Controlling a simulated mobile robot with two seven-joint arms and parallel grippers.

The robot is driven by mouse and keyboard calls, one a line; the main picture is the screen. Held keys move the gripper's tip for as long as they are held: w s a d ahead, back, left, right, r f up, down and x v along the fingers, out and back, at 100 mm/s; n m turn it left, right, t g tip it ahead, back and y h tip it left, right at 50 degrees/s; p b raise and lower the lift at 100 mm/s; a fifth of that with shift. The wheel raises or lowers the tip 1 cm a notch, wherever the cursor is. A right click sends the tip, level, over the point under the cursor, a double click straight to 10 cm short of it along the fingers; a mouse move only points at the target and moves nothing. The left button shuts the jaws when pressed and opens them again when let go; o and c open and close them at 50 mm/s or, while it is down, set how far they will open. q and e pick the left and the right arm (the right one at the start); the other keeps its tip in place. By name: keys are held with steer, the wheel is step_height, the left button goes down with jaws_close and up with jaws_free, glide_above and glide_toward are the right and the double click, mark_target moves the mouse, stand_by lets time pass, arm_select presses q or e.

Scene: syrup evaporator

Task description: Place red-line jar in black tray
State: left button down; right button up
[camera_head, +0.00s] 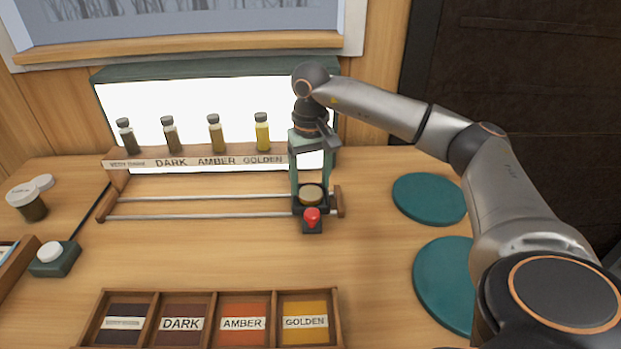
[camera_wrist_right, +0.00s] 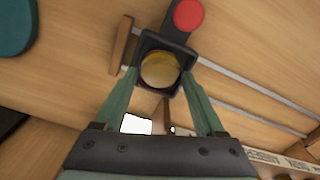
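A small black tray (camera_head: 312,208) rides at the right end of two metal rails. In the right wrist view the jar top (camera_wrist_right: 160,69) is framed by the square black tray rim (camera_wrist_right: 146,42). My right gripper (camera_head: 311,180) points down over the tray. Its green fingers stand apart on both sides of the jar top, with small gaps showing, so it looks open. My left gripper is not in view.
A red knob (camera_head: 312,217) sits at the tray's front. Several sample bottles stand on the labelled rack (camera_head: 200,156) before a bright panel. A four-compartment box (camera_head: 213,293) lies in front. Teal discs (camera_head: 429,199) lie right. A white-lidded dark jar (camera_head: 27,201) stands far left.

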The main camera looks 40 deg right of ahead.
steer(key=o, duration=0.4)
step_height(320, 180, up, 12)
steer(key=p, duration=0.1)
steer(key=shift+r, duration=0.15)
stand_by(0.4)
